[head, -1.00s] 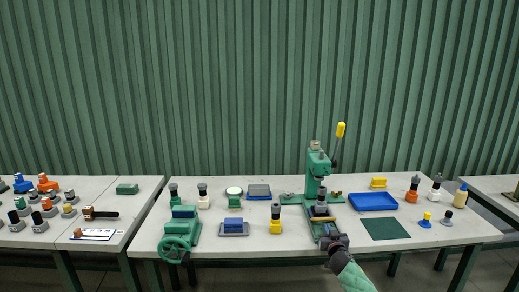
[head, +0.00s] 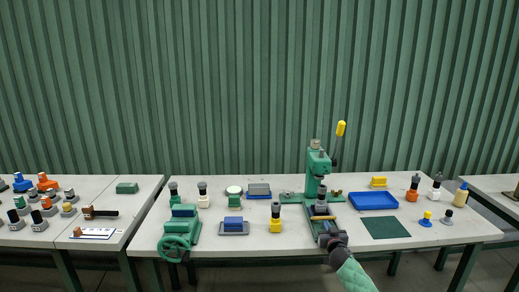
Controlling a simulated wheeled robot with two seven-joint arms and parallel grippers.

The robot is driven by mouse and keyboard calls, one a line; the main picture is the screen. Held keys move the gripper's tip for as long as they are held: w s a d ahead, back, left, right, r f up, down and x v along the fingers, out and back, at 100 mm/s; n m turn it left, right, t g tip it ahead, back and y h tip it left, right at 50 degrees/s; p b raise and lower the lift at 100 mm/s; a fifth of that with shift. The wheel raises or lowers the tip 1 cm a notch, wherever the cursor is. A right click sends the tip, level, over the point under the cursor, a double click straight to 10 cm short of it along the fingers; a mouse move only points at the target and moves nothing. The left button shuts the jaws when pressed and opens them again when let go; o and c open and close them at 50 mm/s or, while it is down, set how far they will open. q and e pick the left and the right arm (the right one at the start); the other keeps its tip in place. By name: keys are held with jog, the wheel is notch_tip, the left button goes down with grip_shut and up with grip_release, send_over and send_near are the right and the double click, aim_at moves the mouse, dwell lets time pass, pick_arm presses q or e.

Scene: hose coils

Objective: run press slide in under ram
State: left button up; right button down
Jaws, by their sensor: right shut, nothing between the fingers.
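The green press (head: 318,180) stands at the right of the middle of the table, its ram (head: 321,187) over the base and a yellow-knobbed lever (head: 340,130) raised at its right. The slide (head: 323,218) is low on the front of the press, with a dark-topped piece (head: 321,202) upright on it, close below the ram. Whether that piece is exactly under the ram I cannot tell. My right gripper (head: 325,238) is shut and empty, just at the front end of the slide rails; whether it touches the slide I cannot tell. My left gripper is out of view.
A blue tray (head: 373,208) and a dark green mat (head: 386,234) lie right of the press. A yellow-based stamp (head: 275,226) stands close to its left. A green vise with a handwheel (head: 175,247) sits at the left front.

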jog(key=shift+s+p, duration=0.75)
jog(key=shift+s, duration=1.75)
